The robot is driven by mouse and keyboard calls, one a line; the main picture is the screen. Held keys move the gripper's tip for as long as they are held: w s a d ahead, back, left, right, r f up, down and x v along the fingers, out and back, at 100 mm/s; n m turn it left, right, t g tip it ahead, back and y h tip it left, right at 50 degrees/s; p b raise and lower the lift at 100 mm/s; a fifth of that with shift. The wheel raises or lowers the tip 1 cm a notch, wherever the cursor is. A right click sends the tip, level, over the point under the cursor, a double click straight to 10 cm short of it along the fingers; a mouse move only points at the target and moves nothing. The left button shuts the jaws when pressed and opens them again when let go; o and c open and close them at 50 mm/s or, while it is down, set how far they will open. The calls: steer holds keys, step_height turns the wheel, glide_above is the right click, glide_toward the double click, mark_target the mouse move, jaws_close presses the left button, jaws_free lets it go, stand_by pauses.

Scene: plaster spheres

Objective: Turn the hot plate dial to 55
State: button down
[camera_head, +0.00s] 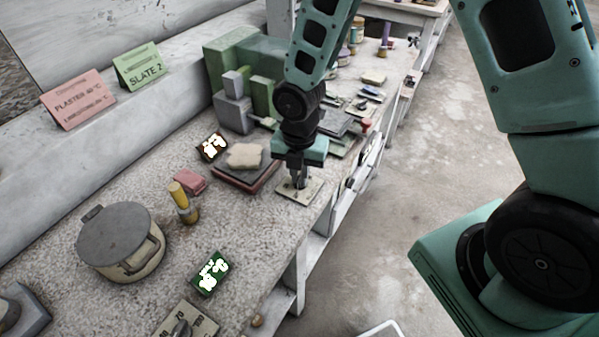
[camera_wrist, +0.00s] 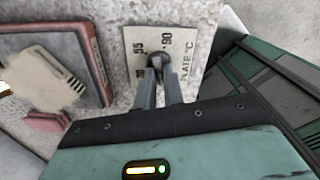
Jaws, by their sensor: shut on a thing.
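My gripper (camera_head: 298,183) points down at the dial plate (camera_head: 312,190), a cream square at the bench's right edge. In the wrist view the dial plate (camera_wrist: 136,36) reads 30, 55, 90 and "PLATE °C". My gripper (camera_wrist: 160,82) is shut on the dark dial knob (camera_wrist: 156,60) at its middle. The fingers hide part of the knob and the 30 mark, and I cannot tell which number the knob points to. The hot plate (camera_head: 231,180), a dark slab with a red-brown edge, lies left of the dial, with a beige piece (camera_head: 246,155) on it.
A lidded pot (camera_head: 140,262), a yellow-handled brush (camera_head: 183,203) and a pink block (camera_head: 190,182) stand left on the bench. A second dial plate (camera_head: 206,326) is at the front. Grey and green blocks (camera_head: 233,113) stand behind. Signs read "PLASTER 40 °C" (camera_head: 77,98) and "SLATE 2" (camera_head: 141,66).

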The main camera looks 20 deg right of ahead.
steer(key=m, duration=0.3)
steer(key=shift+m, duration=0.4)
steer(key=m, duration=0.3)
steer(key=shift+w+m, duration=0.15)
steer(key=shift+m, duration=0.15)
steer(key=m, duration=0.3)
steer(key=shift+m, duration=0.3)
steer(key=m, duration=0.3)
steer(key=shift+w+m, duration=0.1)
steer(key=shift+m, duration=0.2)
steer(key=m, duration=0.6)
steer(key=shift+w, duration=0.1)
steer(key=m, duration=0.7)
steer(key=shift+d+p, duration=0.15)
steer(key=shift+p, duration=0.2)
